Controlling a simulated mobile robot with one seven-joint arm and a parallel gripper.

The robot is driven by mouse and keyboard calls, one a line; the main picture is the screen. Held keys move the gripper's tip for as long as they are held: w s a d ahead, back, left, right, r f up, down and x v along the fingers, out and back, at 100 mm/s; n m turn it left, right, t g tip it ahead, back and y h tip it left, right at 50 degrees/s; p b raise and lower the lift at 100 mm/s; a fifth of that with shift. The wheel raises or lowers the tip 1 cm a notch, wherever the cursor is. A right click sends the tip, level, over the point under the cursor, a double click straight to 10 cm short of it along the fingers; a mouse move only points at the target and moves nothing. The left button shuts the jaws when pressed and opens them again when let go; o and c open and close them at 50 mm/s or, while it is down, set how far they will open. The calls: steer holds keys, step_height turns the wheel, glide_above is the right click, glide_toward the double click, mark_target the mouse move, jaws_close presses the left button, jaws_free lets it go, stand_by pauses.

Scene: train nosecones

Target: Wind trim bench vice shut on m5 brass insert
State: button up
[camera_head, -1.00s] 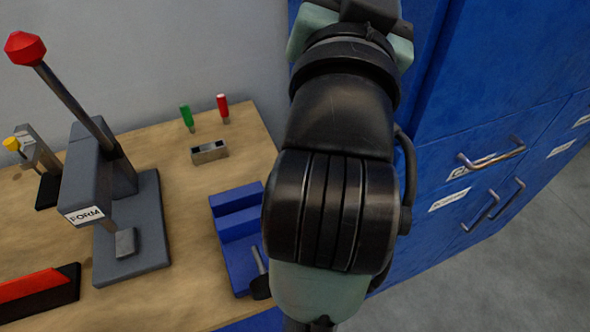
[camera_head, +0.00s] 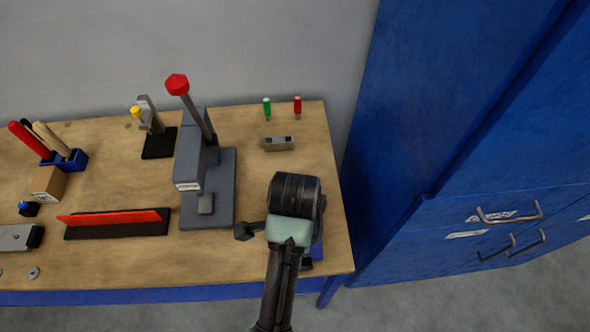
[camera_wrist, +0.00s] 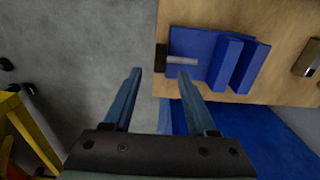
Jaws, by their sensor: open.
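The blue bench vice (camera_wrist: 190,68) is in the upper right of the wrist view. Its two upright blocks stand side by side, with a narrow gap between them. A grey screw (camera_wrist: 181,61) runs from its left side to a black handle (camera_wrist: 161,57). My gripper (camera_wrist: 160,75) is open and empty, and its fingertips appear just below the handle; whether they touch it I cannot tell. In the head view my arm covers most of the vice, with a bit of blue (camera_head: 316,249) showing, and hides my gripper. I cannot make out a brass insert.
A grey press (camera_head: 208,190) with a red-knobbed lever stands left of my arm. A small metal block (camera_head: 278,143) and green (camera_head: 267,108) and red (camera_head: 298,107) handled tools are behind. A blue cabinet (camera_head: 450,110) stands close on the right.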

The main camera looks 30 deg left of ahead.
step_height(320, 180, down, 12)
steer(key=shift+f+p, duration=0.1)
steer(key=shift+p, duration=0.45)
jaws_close()
